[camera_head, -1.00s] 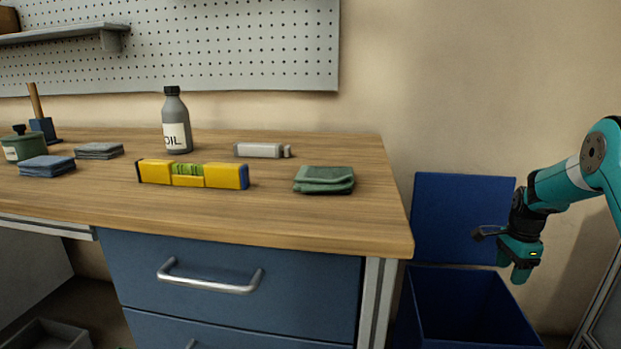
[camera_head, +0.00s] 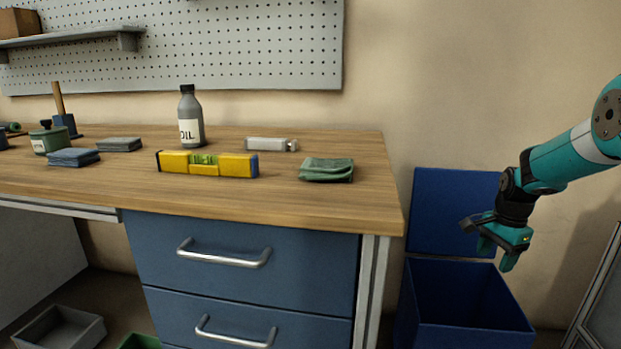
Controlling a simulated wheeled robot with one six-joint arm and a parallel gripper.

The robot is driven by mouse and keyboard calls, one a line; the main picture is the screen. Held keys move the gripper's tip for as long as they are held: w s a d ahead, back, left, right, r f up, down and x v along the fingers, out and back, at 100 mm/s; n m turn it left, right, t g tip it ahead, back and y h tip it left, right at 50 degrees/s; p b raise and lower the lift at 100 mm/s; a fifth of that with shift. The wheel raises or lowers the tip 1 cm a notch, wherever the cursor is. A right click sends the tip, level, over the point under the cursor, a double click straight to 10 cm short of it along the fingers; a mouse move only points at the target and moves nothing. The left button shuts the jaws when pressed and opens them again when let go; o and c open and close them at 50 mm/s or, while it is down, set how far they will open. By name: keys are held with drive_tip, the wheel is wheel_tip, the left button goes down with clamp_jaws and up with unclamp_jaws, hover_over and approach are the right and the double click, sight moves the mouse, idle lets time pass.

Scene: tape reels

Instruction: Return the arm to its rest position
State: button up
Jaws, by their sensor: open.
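My gripper (camera_head: 494,258) is at the right of the view, at the end of my teal arm. Its fingers point down and it is open, with nothing seen between them. It hangs in front of and above the open blue bin (camera_head: 462,300), apart from the workbench (camera_head: 250,204). My arm comes in from the right edge, and its upper part is out of view.
The bench holds a yellow level (camera_head: 190,164), an oil bottle (camera_head: 191,125), a green cloth (camera_head: 327,170), a grey cylinder (camera_head: 266,144) and folded cloths (camera_head: 74,158). Blue drawers (camera_head: 240,285) are shut. A grey bin (camera_head: 62,328) stands on the floor. The wall above my gripper is clear.

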drive_tip(key=s+a+r+n+y, duration=0.1)
drive_tip(key=s+a+r+n, duration=0.4)
drive_tip(key=a, duration=0.5)
drive_tip(key=s+a+r+n+y, duration=0.1)
drive_tip(key=s+a+r+n, duration=0.45)
drive_tip(key=a, duration=0.35)
drive_tip(key=s+a+r+n+y, duration=0.1)
drive_tip(key=s+a+n, duration=0.3)
drive_tip(key=s, duration=0.3)
drive_tip(key=s+a+r+n, duration=0.1)
drive_tip(key=s+a+n, duration=0.3)
drive_tip(key=s, duration=0.3)
drive_tip(key=s+a+r+n+y, duration=0.1)
drive_tip(key=s+a+r+n, duration=0.1)
drive_tip(key=s+a+n, duration=0.45)
wheel_tip(320, 180, up, 26)
drive_tip(key=s+d+m+p, duration=0.1)
drive_tip(key=s+m+p, duration=0.1)
drive_tip(key=p, duration=2.4)
drive_tip(key=shift+d, duration=0.4)
drive_tip(key=shift+f, duration=0.1)
